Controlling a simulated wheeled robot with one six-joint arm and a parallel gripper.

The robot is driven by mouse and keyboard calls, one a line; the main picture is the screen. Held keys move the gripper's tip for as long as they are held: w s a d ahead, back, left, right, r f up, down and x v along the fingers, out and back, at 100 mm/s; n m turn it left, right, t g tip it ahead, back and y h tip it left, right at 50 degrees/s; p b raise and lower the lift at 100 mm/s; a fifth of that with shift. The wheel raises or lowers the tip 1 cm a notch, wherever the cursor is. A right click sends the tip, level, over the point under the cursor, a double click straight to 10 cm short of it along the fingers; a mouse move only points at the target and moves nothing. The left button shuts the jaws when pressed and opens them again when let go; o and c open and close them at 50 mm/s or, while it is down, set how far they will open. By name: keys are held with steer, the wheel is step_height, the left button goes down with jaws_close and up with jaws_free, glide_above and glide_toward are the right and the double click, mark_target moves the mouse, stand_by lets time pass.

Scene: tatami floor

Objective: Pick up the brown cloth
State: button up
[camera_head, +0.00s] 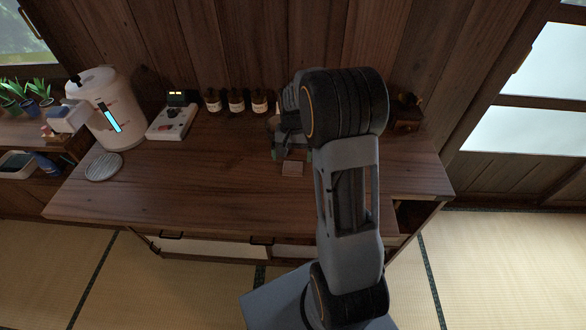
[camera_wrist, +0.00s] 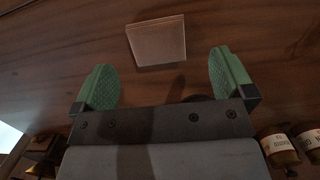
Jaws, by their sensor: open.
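The brown cloth (camera_head: 292,168) appears as a small, flat, pale brown square on the wooden counter, near its middle. In the wrist view the cloth (camera_wrist: 157,42) lies beyond the fingertips, between their two lines and apart from both. My gripper (camera_head: 290,153) hangs over the counter just behind the cloth, partly hidden by my arm. In the wrist view my gripper (camera_wrist: 164,80) shows two green finger pads spread wide with nothing between them. How high the fingers are above the counter is hard to tell.
Several small bottles (camera_head: 237,101) stand along the back wall, left of my gripper. A white pot (camera_head: 116,125), a control box (camera_head: 171,123) and a round grey mat (camera_head: 103,167) are at the left. A small dark wooden box (camera_head: 407,114) stands at the right. The counter's front middle is clear.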

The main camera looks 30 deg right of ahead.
mark_target(293, 166)
steer(key=shift+s+f, duration=0.15)
steer(key=shift+f, duration=1)
steer(key=shift+s+f, duration=0.1)
steer(key=shift+f, duration=1.05)
steer(key=c, duration=0.9)
